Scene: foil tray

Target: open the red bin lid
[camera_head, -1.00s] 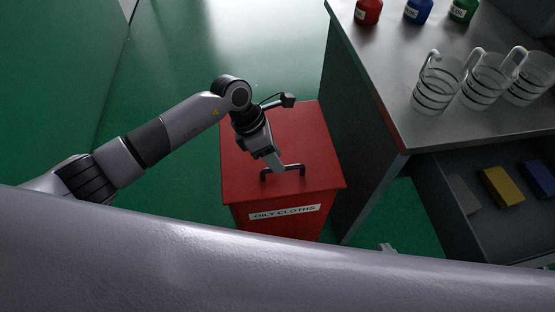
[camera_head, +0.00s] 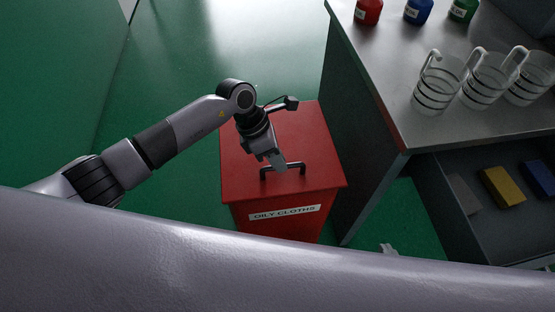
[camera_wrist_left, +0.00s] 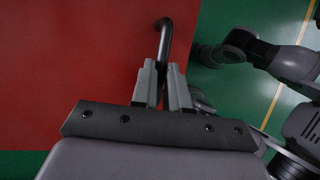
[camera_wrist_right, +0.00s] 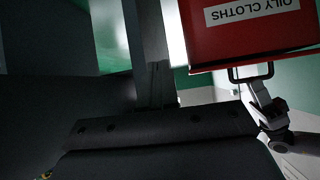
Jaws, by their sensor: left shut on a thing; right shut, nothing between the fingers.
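The red bin (camera_head: 275,218) stands on the floor with its red lid (camera_head: 240,160) flat on top and a label reading OILY CLOTHS on its front. The lid has a black bar handle (camera_head: 297,167). My left gripper (camera_head: 280,166) is shut on this handle, and in the left wrist view its fingers (camera_wrist_left: 163,85) close around the black bar (camera_wrist_left: 165,40). My right gripper (camera_wrist_right: 158,75) is shut and empty in the right wrist view, apart from the bin (camera_wrist_right: 225,45), which shows upside down there.
A grey workbench (camera_head: 400,90) stands close to the right of the bin. Striped glass mugs (camera_head: 436,82) and red, blue and green bottles (camera_head: 367,12) are on it. An open drawer (camera_head: 440,195) holds coloured blocks. Green floor is free left of the bin.

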